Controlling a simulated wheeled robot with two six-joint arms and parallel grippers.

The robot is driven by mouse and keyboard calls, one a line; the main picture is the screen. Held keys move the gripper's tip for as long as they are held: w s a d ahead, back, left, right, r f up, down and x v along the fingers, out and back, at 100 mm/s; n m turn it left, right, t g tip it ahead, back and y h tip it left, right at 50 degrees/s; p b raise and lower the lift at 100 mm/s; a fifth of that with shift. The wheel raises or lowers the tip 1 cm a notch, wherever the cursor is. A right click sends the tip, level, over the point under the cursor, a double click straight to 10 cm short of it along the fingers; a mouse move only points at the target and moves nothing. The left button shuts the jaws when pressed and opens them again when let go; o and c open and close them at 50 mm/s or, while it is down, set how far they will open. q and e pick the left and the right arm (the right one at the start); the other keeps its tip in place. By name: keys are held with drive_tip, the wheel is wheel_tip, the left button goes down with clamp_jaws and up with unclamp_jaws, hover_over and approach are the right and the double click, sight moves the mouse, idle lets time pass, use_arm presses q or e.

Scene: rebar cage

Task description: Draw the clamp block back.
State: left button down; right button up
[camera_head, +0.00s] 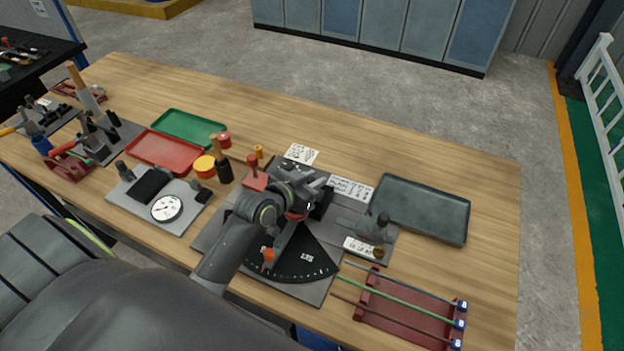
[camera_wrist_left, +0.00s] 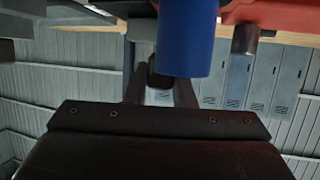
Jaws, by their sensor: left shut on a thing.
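My left gripper (camera_head: 312,196) is over the middle of the bending fixture on the wooden table. It is shut on a dark part, which I take to be the clamp block; the gripper hides most of it in the head view. In the left wrist view a dark knob-like piece (camera_wrist_left: 162,76) shows between the fingers, and a blue cylinder (camera_wrist_left: 187,40) hangs in front of them. My right gripper is not in view.
A red block with a red knob (camera_head: 256,178) stands left of the gripper. A grey piece with a knob (camera_head: 372,228) and an empty dark tray (camera_head: 430,210) are to the right. A red rack (camera_head: 405,318) holds coloured rods. A dial gauge (camera_head: 166,208) lies left.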

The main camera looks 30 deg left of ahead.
use_arm(q)
drive_tip(key=shift+w+r, duration=0.15)
drive_tip(key=shift+w, duration=0.3)
drive_tip(key=c, duration=1.5)
unclamp_jaws()
drive_tip(key=shift+c, duration=0.2)
drive_tip(key=o, duration=0.3)
drive_tip(key=shift+w, duration=0.2)
drive_tip(key=shift+o, duration=0.2)
drive_tip(key=shift+s, duration=0.15)
drive_tip(key=b+v, duration=0.1)
drive_tip(key=v, duration=1.6)
drive_tip(key=shift+b, duration=0.35)
drive_tip(key=shift+a+r, duration=0.1)
